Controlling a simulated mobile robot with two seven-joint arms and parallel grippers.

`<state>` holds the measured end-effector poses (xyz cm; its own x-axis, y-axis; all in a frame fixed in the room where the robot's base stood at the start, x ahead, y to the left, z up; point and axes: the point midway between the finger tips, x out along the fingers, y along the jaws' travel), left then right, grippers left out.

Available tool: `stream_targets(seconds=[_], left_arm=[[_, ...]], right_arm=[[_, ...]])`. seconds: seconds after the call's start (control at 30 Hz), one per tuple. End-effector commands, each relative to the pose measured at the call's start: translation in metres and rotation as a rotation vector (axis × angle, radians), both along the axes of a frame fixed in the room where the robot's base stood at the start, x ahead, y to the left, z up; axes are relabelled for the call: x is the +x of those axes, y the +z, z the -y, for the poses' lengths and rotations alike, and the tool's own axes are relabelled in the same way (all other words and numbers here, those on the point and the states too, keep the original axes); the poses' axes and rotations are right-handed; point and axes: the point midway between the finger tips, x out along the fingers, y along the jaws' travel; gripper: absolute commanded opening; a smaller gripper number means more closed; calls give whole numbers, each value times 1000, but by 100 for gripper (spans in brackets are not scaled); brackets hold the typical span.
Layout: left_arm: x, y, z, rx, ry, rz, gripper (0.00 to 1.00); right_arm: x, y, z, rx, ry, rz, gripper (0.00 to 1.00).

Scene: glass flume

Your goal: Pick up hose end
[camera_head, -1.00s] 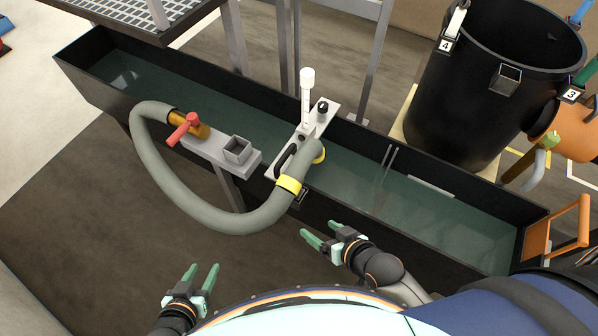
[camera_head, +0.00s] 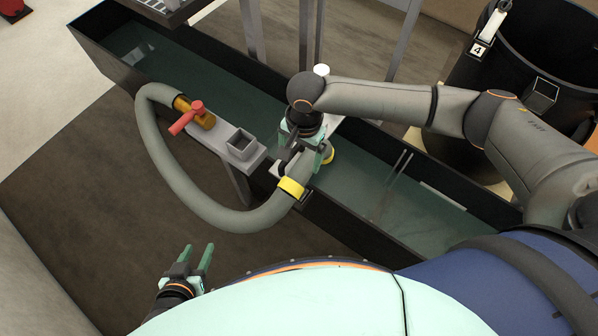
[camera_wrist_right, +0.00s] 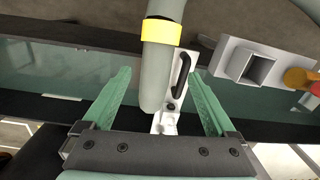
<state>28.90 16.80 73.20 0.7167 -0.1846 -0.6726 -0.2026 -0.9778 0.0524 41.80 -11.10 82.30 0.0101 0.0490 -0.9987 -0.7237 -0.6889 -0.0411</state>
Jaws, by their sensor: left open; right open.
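The grey hose (camera_head: 215,212) loops from an orange valve with a red handle (camera_head: 188,118) to its end section on the flume. A yellow band (camera_head: 291,187) circles it near that end; the band also shows in the wrist view (camera_wrist_right: 161,32). My right gripper (camera_head: 306,148) is over the hose end, partly hiding it. In the wrist view, its open green fingers (camera_wrist_right: 162,72) stand on either side of the hose end (camera_wrist_right: 156,85), with visible gaps on both sides. My left gripper (camera_head: 197,248) is open and empty, low in the head view, away from the hose.
The long black-rimmed flume (camera_head: 390,215) holds water and runs diagonally below the hose. A grey bracket with a square socket (camera_head: 241,145) is left of my right gripper; a black handle (camera_wrist_right: 183,75) lies beside the hose end. A black barrel (camera_head: 465,125) stands behind my right arm.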

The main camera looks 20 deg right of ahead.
Motion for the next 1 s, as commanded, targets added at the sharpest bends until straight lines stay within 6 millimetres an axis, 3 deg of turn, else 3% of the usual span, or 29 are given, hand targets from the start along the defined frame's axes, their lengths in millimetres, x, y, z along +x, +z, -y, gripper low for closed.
stream_targets(seconds=[0.17, 0.43, 0.73, 1.0], left_arm=[[0, -1, 0, 0, 0, 0, 50], [-1, -8, 0, 0, 1, -2, 50], [-1, -11, 0, 0, 1, -3, 50], [-2, -18, 0, 0, 0, -4, 50]], right_arm=[[4, -2, 16, -53, -65, -18, 92], [4, -50, 15, -53, -65, -16, 92], [4, -76, 12, -50, -62, -14, 92], [4, -114, 8, -51, -62, -14, 92]])
